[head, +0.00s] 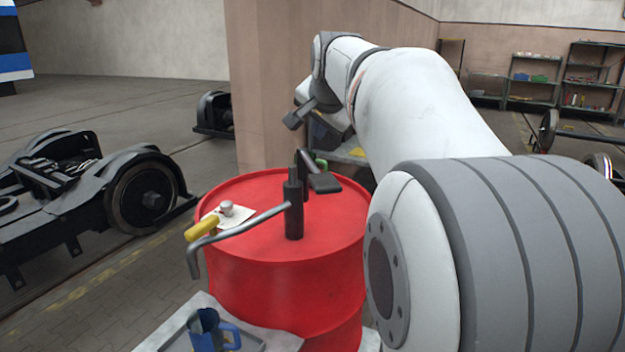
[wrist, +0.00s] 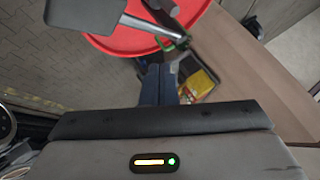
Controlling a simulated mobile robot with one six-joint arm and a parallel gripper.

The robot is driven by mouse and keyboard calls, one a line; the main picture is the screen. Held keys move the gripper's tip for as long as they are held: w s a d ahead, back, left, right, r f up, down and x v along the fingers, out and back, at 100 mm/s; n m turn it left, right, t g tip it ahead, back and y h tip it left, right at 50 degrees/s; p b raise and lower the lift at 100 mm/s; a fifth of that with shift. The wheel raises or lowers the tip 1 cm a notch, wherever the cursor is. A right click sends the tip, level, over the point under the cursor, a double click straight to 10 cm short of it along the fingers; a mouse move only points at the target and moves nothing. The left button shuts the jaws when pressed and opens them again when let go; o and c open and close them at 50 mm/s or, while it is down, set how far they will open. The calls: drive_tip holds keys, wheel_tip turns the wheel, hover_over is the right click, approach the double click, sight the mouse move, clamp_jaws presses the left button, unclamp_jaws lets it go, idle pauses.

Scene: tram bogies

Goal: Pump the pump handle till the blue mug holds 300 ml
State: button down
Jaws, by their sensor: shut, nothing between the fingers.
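The pump (head: 293,208) stands upright on the red drum (head: 275,280) as a dark cylinder. The pump handle (head: 325,183) is a dark flat paddle on its right. The paddle also shows at the upper left of the wrist view (wrist: 88,12). A bent grey spout (head: 240,223) runs left from the pump and turns down. The blue mug (head: 206,332) stands upright on a grey tray near the bottom edge; its fill level cannot be read. My gripper (wrist: 158,68) is shut and empty, apart from the handle. Its fingertips cannot be made out in the head view.
A yellow-ended object (head: 202,228) and a white sheet with a small knob (head: 228,210) are on the drum's left. A pillar (head: 262,100) stands behind it. A tram bogie (head: 80,190) is at left, shelves (head: 535,80) at far right. Floor is clear between bogie and drum.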

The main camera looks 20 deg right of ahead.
sight(319, 174)
wheel_tip(319, 174, down, 6)
drive_tip(key=b, duration=0.4)
drive_tip(key=shift+f, duration=0.1)
idle(1.7)
drive_tip(key=shift+f+b, duration=0.35)
